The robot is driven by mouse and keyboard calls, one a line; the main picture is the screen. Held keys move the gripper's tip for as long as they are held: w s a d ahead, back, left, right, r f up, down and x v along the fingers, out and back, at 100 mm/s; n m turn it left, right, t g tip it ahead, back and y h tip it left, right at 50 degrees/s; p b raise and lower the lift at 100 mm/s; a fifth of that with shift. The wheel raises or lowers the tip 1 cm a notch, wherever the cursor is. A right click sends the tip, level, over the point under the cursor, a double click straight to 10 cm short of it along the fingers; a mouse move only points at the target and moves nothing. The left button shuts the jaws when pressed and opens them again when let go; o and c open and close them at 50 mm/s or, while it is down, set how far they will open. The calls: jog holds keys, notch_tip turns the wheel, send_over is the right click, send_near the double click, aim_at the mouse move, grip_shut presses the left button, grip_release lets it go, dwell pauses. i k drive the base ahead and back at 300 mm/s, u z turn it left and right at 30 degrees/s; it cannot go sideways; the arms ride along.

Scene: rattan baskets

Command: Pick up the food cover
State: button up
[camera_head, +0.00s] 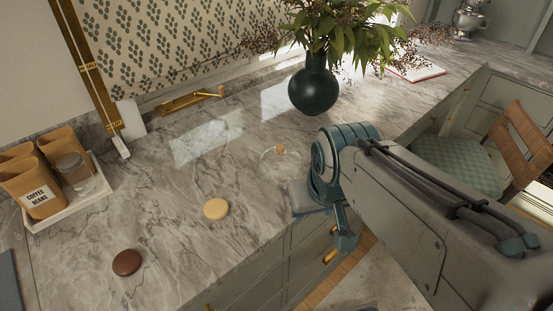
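The food cover (287,158) looks like a clear glass dome with a small wooden knob on top. It stands on the marble counter near the middle of the head view, just left of my arm's end. Its right side is close to my arm or partly behind it, and its clear wall is hard to make out. My gripper (343,238) seems to be the blue-grey part hanging below the arm's end, over the counter's front edge. It appears apart from the cover. Its fingers do not show clearly.
A dark vase (313,87) with leafy branches stands behind the cover. A yellow disc (215,208) and a brown disc (127,262) lie on the counter (165,215). A tray (68,212) with bags and a jar is at left. A chair (455,165) stands right.

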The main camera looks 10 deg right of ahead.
aim_at(278, 165)
jog(key=u, duration=0.05)
jog(key=k, duration=0.5)
jog(key=z, duration=1.65)
jog(key=i, duration=1.3)
jog(key=u, duration=2.55)
jog(key=i, duration=0.5)
jog(key=u, duration=0.05)
